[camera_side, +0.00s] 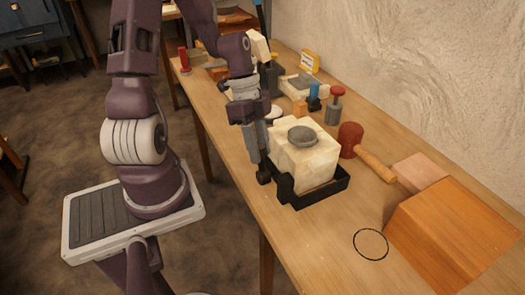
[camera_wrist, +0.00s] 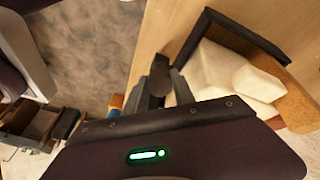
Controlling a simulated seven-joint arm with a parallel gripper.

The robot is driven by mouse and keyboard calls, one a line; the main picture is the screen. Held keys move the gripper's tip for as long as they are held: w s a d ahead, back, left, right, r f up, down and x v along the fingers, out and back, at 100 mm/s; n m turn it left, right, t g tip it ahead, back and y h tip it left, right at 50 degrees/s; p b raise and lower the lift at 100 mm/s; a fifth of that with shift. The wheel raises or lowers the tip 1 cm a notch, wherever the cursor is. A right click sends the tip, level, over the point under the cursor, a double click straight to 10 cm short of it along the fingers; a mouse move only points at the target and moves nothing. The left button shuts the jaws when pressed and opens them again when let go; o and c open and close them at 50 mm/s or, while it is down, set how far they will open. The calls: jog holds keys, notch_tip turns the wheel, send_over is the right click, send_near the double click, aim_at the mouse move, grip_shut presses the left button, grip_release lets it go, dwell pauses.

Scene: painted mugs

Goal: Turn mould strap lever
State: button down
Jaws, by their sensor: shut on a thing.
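The cream plaster mould (camera_side: 305,165) stands upright in a black cradle (camera_side: 318,194) on the bench, with a round grey piece (camera_side: 302,135) on top. A dark strap lever (camera_side: 264,178) sits at the cradle's left side. My gripper (camera_side: 260,160) reaches down beside the mould and is shut on the lever. In the wrist view the lever (camera_wrist: 159,70) shows as a dark rounded end between the grey fingers, next to the cradle (camera_wrist: 197,34) and the pale mould (camera_wrist: 230,75). The strap and the lever's pivot are hidden or too small to tell.
A red mallet (camera_side: 351,140) lies right of the mould. A wooden ramp-shaped block (camera_side: 455,235) and a pinkish block (camera_side: 420,172) stand at the near right. A black ring (camera_side: 371,244) marks bare bench. Stamps and small tools (camera_side: 334,105) crowd behind the mould.

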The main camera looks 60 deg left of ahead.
jog(key=shift+a+f+h, duration=0.35)
jog(key=shift+a+h, duration=0.35)
jog(key=shift+h, duration=0.4)
jog(key=c, duration=1.3)
grip_release()
jog(key=shift+c, duration=0.2)
jog(key=shift+a, duration=0.1)
jog(key=v, duration=0.7)
